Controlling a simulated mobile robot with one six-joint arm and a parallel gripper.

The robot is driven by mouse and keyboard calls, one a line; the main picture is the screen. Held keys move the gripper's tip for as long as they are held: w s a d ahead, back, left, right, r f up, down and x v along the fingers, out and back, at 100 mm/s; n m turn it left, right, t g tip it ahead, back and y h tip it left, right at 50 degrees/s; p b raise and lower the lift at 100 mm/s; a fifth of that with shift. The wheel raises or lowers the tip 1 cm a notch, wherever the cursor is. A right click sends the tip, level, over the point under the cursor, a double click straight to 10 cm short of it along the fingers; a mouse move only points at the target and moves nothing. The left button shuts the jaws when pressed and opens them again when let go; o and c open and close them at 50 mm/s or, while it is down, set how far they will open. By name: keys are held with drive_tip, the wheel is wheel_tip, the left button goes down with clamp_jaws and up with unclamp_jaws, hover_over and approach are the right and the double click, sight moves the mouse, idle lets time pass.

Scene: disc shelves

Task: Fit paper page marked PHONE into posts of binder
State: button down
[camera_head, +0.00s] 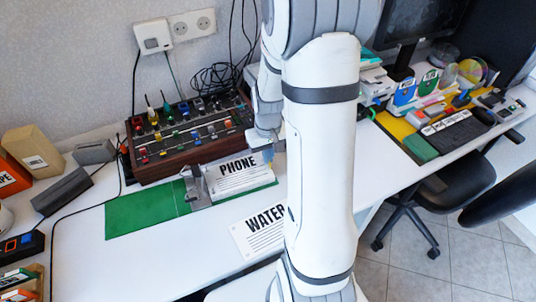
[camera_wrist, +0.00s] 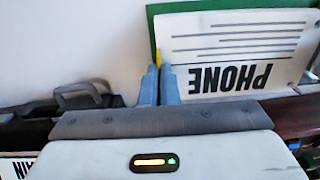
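The white page marked PHONE (camera_head: 238,176) lies over the right part of the open green binder (camera_head: 137,215). The binder's grey metal post mechanism (camera_head: 195,186) stands at the page's left end; whether the posts pass through the page's holes cannot be told. My gripper (camera_head: 268,155) is at the page's right end. In the wrist view my blue fingers (camera_wrist: 159,85) are close together at the edge of the upside-down PHONE page (camera_wrist: 235,60), with a thin yellow piece (camera_wrist: 158,58) between them, apparently shut on this page edge. Green binder cover shows behind the page.
A page marked WATER (camera_head: 262,232) lies on the white desk in front of the binder. A wood-sided mixer panel (camera_head: 185,135) stands close behind. A grey box (camera_head: 62,190) and cables are at left. Free desk lies in front.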

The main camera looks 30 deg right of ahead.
drive_tip(key=shift+f, duration=0.2)
drive_tip(key=c, duration=2.1)
unclamp_jaws()
drive_tip(key=o, duration=0.5)
drive_tip(key=shift+r+p, duration=0.4)
drive_tip(key=shift+r, duration=3.55)
drive_tip(key=s+a+r+t+p, duration=0.1)
drive_tip(key=s+a+r+p, duration=0.1)
drive_tip(key=s+a+r, duration=0.2)
drive_tip(key=s+a+r+t+p, duration=0.1)
drive_tip(key=s+a+r+p, duration=0.2)
drive_tip(key=s+r, duration=0.6)
wheel_tip(320, 180, up, 2)
drive_tip(key=shift+s+a+r+n+t, duration=0.15)
drive_tip(key=shift+a+r+n+t, duration=0.2)
drive_tip(key=shift+a, duration=0.85)
